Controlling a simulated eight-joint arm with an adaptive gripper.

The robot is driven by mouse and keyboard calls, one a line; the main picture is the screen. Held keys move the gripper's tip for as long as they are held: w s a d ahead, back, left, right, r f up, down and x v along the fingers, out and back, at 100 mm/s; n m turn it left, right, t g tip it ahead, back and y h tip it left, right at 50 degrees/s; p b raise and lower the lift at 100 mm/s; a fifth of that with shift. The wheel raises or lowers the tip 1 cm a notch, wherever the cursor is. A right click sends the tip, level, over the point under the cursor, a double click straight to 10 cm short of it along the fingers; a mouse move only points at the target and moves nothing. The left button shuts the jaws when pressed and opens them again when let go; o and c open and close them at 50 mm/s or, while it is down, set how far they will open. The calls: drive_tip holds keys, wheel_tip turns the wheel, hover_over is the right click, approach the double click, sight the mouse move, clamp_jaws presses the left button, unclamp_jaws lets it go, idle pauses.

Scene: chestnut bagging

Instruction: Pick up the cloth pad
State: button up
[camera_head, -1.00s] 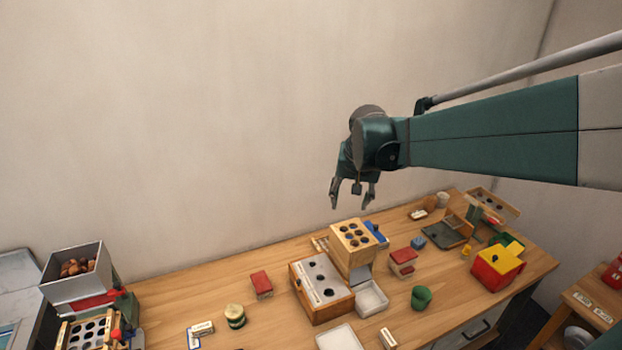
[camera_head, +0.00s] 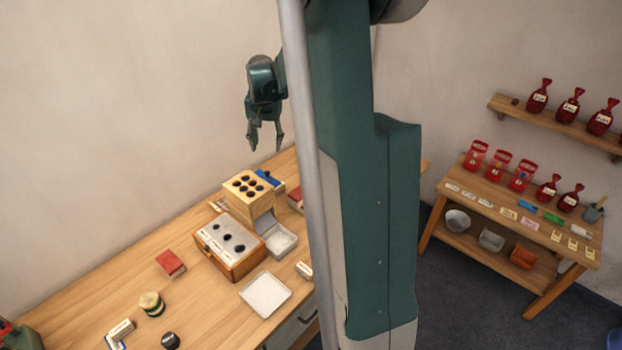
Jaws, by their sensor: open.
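My gripper (camera_head: 265,146) hangs open and empty, fingers down, above the back of the workbench (camera_head: 78,308). It is clear of everything on the bench. I cannot pick out the cloth pad for certain. A small red block-shaped thing (camera_head: 171,263) lies on the bench left of the grey-topped wooden box. I cannot tell whether it is the pad. Another red thing (camera_head: 295,197) shows only partly beside my arm. My arm hides the right part of the bench.
A wooden box with a grey holed top (camera_head: 228,240), a wooden holed block (camera_head: 246,186) and a white tray (camera_head: 266,294) stand mid-bench. A round tin (camera_head: 152,303) is at the front left. A separate rack (camera_head: 478,202) with red bags stands at the right.

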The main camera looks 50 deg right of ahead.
drive_tip(key=w+d+f+m+g, duration=0.1)
drive_tip(key=d+f+m, duration=0.2)
drive_tip(key=d+f, duration=0.85)
drive_tip(key=m+g+y, duration=0.1)
drive_tip(key=m, duration=0.1)
hover_over(312, 175)
drive_tip(key=f, duration=1)
drive_tip(key=shift+w+d+f, duration=0.15)
drive_tip(key=shift+d+f, duration=0.1)
drive_tip(key=shift+d, duration=0.05)
drive_tip(key=shift+f, duration=1.3)
drive_tip(key=shift+a+f+b, duration=0.2)
drive_tip(key=shift+f+b, duration=0.45)
drive_tip(key=shift+f, duration=1.95)
drive_tip(key=c, duration=0.9)
